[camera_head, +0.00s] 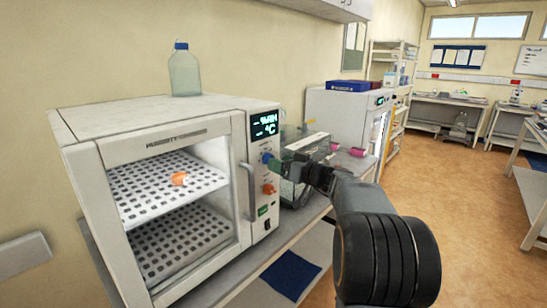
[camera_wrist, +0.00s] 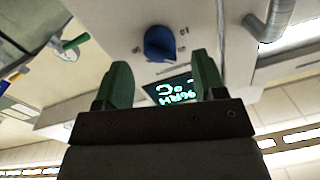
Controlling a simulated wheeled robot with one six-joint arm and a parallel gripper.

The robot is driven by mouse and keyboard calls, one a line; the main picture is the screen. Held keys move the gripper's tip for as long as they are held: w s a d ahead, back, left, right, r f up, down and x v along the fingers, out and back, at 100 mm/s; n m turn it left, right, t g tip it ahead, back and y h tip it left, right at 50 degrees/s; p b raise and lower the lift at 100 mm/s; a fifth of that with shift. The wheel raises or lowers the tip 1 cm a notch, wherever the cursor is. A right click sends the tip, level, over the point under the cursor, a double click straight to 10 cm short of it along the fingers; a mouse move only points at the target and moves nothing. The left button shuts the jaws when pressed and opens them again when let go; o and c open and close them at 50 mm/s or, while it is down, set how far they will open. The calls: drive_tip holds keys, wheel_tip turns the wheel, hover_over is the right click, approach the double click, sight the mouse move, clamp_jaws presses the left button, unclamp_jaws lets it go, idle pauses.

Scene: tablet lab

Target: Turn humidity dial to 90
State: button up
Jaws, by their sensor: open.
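The white humidity chamber (camera_head: 190,115) stands on the bench, with a control panel on its right side. A blue dial (camera_head: 266,158) sits below the display (camera_head: 264,124), with an orange dial (camera_head: 268,189) lower down. Which dial is for humidity is not legible. My gripper (camera_head: 281,166) is just right of the blue dial in the head view. In the wrist view, my open gripper (camera_wrist: 160,65) has its green fingers apart and empty. The blue dial (camera_wrist: 160,44) shows beyond and between the fingertips. The display (camera_wrist: 175,88) appears upside down there, with %RH and C; no clear number is readable.
A metal door handle (camera_head: 248,190) is left of the panel, and shows top right in the wrist view (camera_wrist: 272,18). A bottle (camera_head: 184,72) stands on the chamber. A clear-sided device (camera_head: 304,150) stands close behind my gripper. Open floor (camera_head: 460,200) lies to the right.

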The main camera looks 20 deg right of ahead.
drive_tip(key=shift+p+x, duration=0.4)
drive_tip(key=shift+x, duration=1.1)
drive_tip(key=shift+f, duration=0.1)
drive_tip(key=c, duration=0.9)
